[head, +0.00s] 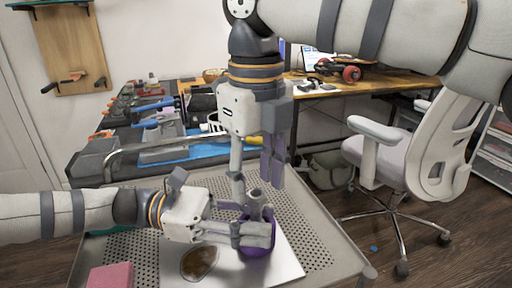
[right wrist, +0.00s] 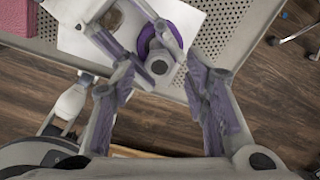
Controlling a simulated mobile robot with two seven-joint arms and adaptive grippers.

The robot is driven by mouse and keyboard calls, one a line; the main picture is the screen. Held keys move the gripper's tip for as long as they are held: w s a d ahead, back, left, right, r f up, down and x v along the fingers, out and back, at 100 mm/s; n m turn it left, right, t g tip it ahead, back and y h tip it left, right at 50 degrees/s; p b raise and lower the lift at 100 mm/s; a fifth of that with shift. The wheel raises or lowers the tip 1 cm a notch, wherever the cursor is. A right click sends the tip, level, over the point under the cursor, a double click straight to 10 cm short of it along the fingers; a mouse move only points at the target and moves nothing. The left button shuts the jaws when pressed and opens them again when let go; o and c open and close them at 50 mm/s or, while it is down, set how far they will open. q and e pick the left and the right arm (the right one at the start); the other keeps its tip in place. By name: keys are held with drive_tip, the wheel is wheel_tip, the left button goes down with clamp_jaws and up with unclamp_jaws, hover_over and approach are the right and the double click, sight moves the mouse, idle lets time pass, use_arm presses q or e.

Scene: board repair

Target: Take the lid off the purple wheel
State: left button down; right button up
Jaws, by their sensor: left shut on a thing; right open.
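The purple wheel (head: 258,247) stands over a white sheet on the perforated metal table; it also shows in the right wrist view (right wrist: 146,38). A grey round piece (head: 259,203), which looks like the lid, sits at its top; it also shows in the right wrist view (right wrist: 159,66). My left gripper (head: 262,233) is shut on the wheel from the left side, its fingers partly hiding it. My right gripper (head: 258,190) points down just above, open, with its fingers apart and nothing between them in the right wrist view (right wrist: 165,88).
A brown oval dish (head: 200,262) lies on the white sheet (head: 287,262), left of the wheel. A pink block (head: 111,276) is at the table's front left. Behind stands a cluttered workbench with tools and a blue mat (head: 190,152). An office chair (head: 400,160) is at the right.

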use_arm(q)
drive_tip(key=shift+f, duration=0.1)
use_arm(e)
drive_tip(key=shift+f, duration=0.85)
drive_tip(key=shift+c, duration=0.2)
clamp_jaws()
drive_tip(key=n, duration=0.6)
drive_tip(key=shift+r, duration=0.15)
drive_tip(key=shift+r, duration=1)
